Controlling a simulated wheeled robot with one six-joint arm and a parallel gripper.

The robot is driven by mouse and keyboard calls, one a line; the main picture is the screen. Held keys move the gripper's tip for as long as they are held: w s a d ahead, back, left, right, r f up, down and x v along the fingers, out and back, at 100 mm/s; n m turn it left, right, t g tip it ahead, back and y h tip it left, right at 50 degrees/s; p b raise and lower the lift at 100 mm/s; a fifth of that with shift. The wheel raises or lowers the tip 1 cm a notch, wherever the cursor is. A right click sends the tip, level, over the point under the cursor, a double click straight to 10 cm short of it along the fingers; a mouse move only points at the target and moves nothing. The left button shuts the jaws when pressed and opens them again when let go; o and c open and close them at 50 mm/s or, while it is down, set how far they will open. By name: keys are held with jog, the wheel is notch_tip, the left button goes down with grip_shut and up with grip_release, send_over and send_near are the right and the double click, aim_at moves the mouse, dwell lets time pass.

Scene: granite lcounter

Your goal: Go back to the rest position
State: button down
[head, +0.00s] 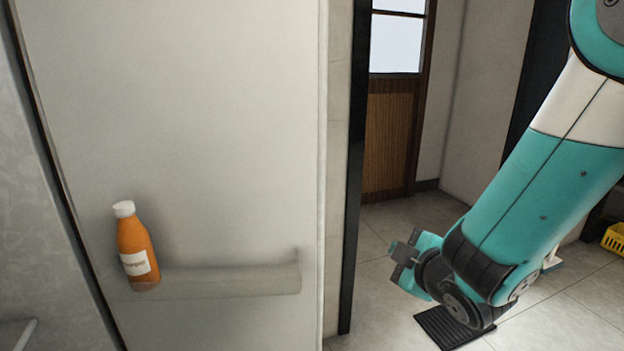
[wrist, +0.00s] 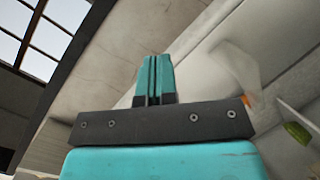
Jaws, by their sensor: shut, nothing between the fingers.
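My arm comes in from the upper right of the head view, and my gripper (head: 404,262) hangs low in front of the floor, right of the pale panel. In the wrist view my gripper (wrist: 154,62) shows its two teal fingers pressed together, with nothing between them. The gripper is apart from everything around it.
An orange bottle (head: 135,248) with a white cap stands on a ledge (head: 230,281) of the pale panel (head: 210,120). A wooden door (head: 388,140), a dark floor mat (head: 437,328) and a yellow crate (head: 614,238) are beyond. A small green thing (wrist: 298,132) shows in the wrist view.

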jog(key=s+a+r+m+g, duration=0.1)
jog(key=s+r+m+g, duration=0.2)
jog(key=s, duration=0.5)
jog(key=s+a+r+m+g+y, duration=0.1)
jog(key=s+r+m+g, duration=0.1)
jog(key=s+g, duration=0.5)
jog(key=s+a+r+m+g, duration=0.1)
jog(key=s+r+m+g, duration=0.15)
jog(key=s, duration=0.75)
notch_tip(320, 180, up, 30)
jog(key=g+p, duration=0.1)
jog(key=p, duration=2.9)
jog(key=shift+r, duration=0.15)
jog(key=shift+d+n, duration=0.1)
jog(key=shift+n, duration=0.25)
